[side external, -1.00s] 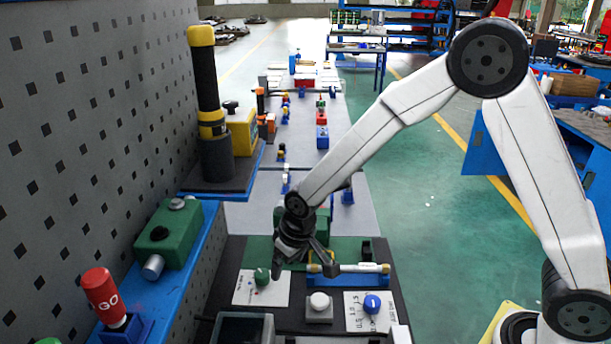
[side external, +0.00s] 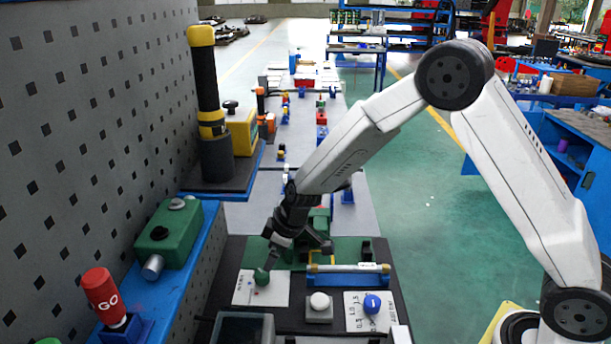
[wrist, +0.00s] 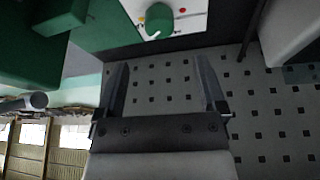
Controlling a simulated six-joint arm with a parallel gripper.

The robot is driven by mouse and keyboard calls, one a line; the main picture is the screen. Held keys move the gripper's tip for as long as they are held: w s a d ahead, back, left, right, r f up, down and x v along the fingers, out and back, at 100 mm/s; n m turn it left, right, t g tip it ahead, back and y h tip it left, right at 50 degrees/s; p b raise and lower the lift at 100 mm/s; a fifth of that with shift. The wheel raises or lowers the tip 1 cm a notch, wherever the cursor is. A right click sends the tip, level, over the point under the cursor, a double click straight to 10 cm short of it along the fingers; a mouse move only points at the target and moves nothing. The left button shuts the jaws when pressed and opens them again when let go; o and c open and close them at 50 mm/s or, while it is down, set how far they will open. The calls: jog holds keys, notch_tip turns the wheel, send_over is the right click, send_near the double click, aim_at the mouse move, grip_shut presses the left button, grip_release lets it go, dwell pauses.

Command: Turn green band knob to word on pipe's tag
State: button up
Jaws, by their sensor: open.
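A green knob (side external: 262,276) sits on a white dial plate (side external: 246,291) at the left of the dark board. In the wrist view the knob (wrist: 158,22) shows beyond my fingertips, with small coloured marks on its plate. My gripper (side external: 297,258) is open and tilted above the board; one finger overlaps the knob in the side view, and I cannot tell whether they touch. The wrist view shows nothing between its fingers (wrist: 165,78). A pale pipe (side external: 345,268) with yellowish ends lies on a blue rack (side external: 350,281). I cannot read any tag on it, nor the dial words.
A blue knob (side external: 372,303) on a white plate and a white button (side external: 319,300) stand nearby. A dark tray (side external: 243,328) lies at the front. A red GO handle (side external: 103,298) and a green box (side external: 168,232) stand on the left blue ledge by the perforated wall (side external: 95,120).

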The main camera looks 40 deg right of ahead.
aim_at(263, 273)
jog(key=shift+f, duration=0.1)
jog(key=shift+x, duration=3.85)
grip_shut()
jog(key=shift+m+h, duration=0.7)
jog(key=shift+m, duration=0.9)
grip_release()
jog(key=shift+t, duration=0.3)
